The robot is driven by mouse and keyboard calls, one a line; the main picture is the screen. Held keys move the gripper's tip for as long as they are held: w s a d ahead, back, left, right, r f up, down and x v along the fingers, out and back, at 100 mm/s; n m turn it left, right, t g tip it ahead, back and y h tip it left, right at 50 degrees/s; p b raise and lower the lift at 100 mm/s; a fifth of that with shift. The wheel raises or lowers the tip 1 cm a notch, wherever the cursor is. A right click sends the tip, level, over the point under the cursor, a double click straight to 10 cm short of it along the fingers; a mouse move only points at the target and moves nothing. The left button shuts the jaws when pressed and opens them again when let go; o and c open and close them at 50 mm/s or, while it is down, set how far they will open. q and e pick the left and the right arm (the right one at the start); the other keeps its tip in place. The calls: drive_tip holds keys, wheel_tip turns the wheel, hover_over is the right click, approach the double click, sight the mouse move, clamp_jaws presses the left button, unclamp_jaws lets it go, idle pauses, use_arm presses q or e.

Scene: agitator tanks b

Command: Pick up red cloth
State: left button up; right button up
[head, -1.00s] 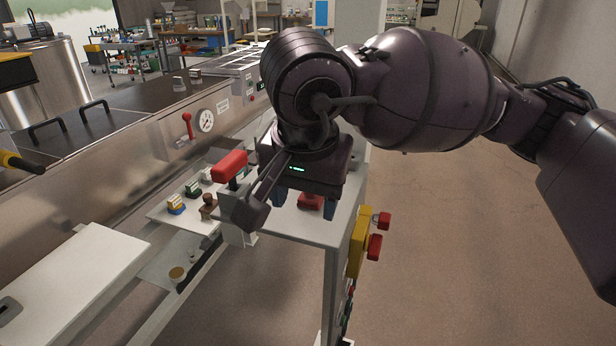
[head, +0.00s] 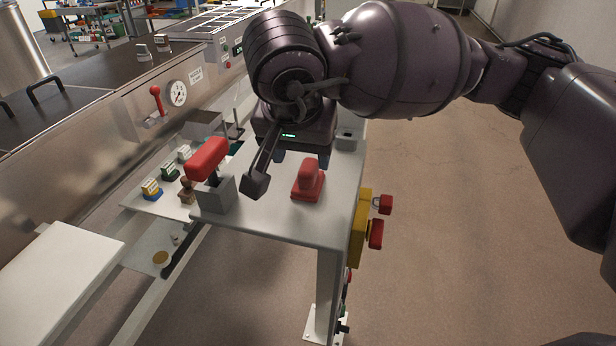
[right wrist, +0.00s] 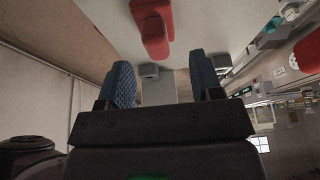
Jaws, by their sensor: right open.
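The red cloth (head: 308,182) is a folded red piece with a raised middle. It lies on the white tabletop (head: 275,218) near its right edge. In the right wrist view the red cloth (right wrist: 153,28) shows at the top, beyond the fingers. My right gripper (head: 302,158) is open and empty, just behind the cloth in the head view and apart from it. Its two blue fingers (right wrist: 165,78) are spread in the right wrist view, with nothing between them. My left gripper is not in view.
A red-handled lever on a grey block (head: 214,195) stands left of the cloth. Small blocks sit on a lower shelf (head: 140,196). A gauge (head: 177,93) is on the steel wall. Floor to the right is clear.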

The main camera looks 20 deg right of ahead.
sight(308, 165)
drive_tip(key=x, duration=0.4)
drive_tip(key=shift+w+d, duration=0.15)
drive_tip(key=shift+d, duration=0.2)
drive_tip(key=shift+w+f, duration=0.15)
drive_tip(key=shift+f, duration=0.2)
drive_tip(key=c, duration=1)
drive_tip(key=shift+r, duration=0.1)
wheel_tip(308, 165, up, 20)
drive_tip(key=shift+p, duration=0.4)
